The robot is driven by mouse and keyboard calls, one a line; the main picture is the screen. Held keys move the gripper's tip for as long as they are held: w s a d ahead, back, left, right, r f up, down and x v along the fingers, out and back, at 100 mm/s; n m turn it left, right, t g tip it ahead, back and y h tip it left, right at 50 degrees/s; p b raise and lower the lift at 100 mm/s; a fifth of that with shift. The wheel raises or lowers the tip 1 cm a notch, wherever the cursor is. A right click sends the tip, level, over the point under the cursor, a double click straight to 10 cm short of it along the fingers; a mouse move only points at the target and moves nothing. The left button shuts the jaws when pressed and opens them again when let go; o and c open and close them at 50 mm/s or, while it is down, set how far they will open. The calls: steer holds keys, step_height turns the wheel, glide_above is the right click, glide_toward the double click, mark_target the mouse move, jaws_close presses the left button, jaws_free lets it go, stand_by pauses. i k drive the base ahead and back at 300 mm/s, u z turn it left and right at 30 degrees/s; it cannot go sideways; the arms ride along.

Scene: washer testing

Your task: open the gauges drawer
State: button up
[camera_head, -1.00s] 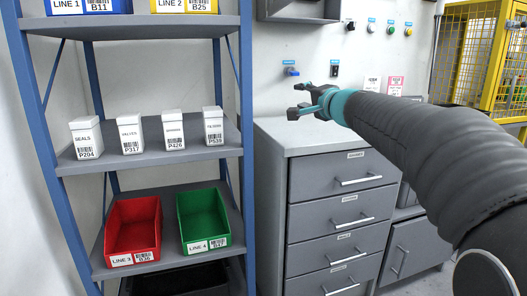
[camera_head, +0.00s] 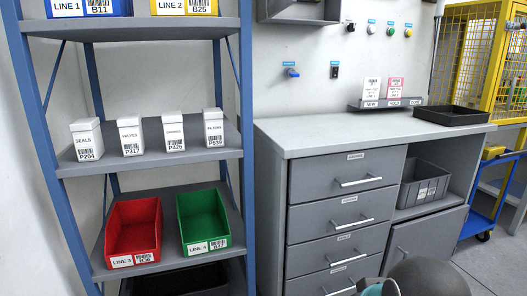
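A grey cabinet stands right of the shelf rack, with a column of several drawers. The top drawer (camera_head: 315,180), the second drawer (camera_head: 310,220) and the third drawer (camera_head: 306,257) are shut, each with a silver bar handle and a small label. The labels are too small to read, so I cannot tell which is the gauges drawer. Teal parts of my gripper (camera_head: 382,288) show at the bottom edge, low in front of the cabinet's drawers. Its fingers are mostly cut off by the frame, and whether it is open is hidden.
The worktop (camera_head: 345,131) is clear except for a black tray (camera_head: 452,116) and a card holder (camera_head: 388,106). A blue-framed rack (camera_head: 247,150) with boxes and bins stands left.

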mark_target(315, 177)
steer(key=u, duration=1.1)
steer(key=k, duration=0.9)
steer(key=z, duration=1.15)
steer(key=i, duration=0.5)
steer(key=u, duration=0.05)
